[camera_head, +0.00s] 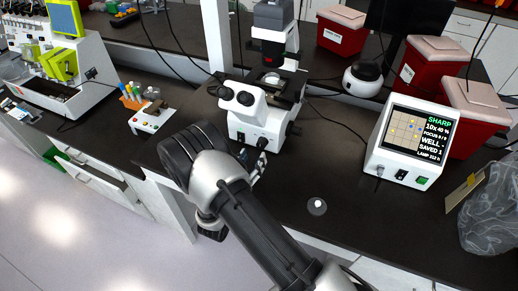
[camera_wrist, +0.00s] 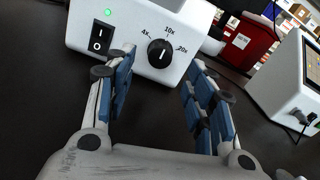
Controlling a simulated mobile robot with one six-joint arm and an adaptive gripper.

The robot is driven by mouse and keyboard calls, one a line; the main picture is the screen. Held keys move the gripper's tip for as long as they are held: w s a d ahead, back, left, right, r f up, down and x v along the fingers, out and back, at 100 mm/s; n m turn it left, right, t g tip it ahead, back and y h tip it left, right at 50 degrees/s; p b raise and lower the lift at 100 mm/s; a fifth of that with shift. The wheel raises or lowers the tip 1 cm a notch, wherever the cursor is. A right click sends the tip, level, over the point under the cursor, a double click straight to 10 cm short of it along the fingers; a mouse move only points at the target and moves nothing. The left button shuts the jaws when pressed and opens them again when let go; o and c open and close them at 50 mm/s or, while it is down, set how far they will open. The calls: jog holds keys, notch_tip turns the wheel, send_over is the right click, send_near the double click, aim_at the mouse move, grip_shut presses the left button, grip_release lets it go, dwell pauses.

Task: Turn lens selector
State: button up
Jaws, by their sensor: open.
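The lens selector (camera_wrist: 160,53) is a round black knob on the white front panel of the microscope base (camera_wrist: 200,35). Labels 4x, 10x and 20x sit around it, and its white mark appears to point up toward 10x. My gripper (camera_wrist: 162,62) is open, with its blue-padded fingers on either side of the knob in the wrist view. I see no clear contact between fingers and knob. In the head view the microscope (camera_head: 245,100) stands on the dark bench, and my arm hides part of my gripper (camera_head: 257,168) near its front.
A rocker switch (camera_wrist: 98,37) and a green light are left of the knob. A screen box (camera_head: 410,140) reading SHARP and 10x stands at right, near red bins (camera_head: 475,110). The bench between microscope and screen is mostly clear.

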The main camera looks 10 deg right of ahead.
aim_at(260, 147)
jog(key=x, duration=0.6)
jog(key=shift+w+d, duration=0.1)
jog(key=shift+c, duration=0.2)
jog(key=c, duration=1)
jog(key=shift+c, duration=0.2)
jog(key=shift+m+b, duration=0.3)
jog(key=shift+b, duration=0.25)
jog(key=m+b, duration=0.4)
jog(key=m, duration=0.1)
jog(key=shift+f+m, duration=0.15)
jog(key=shift+m, duration=0.15)
jog(key=m+b, duration=0.3)
jog(key=m, duration=0.1)
jog(key=shift+m+b, duration=0.8)
jog(key=shift+m, duration=0.1)
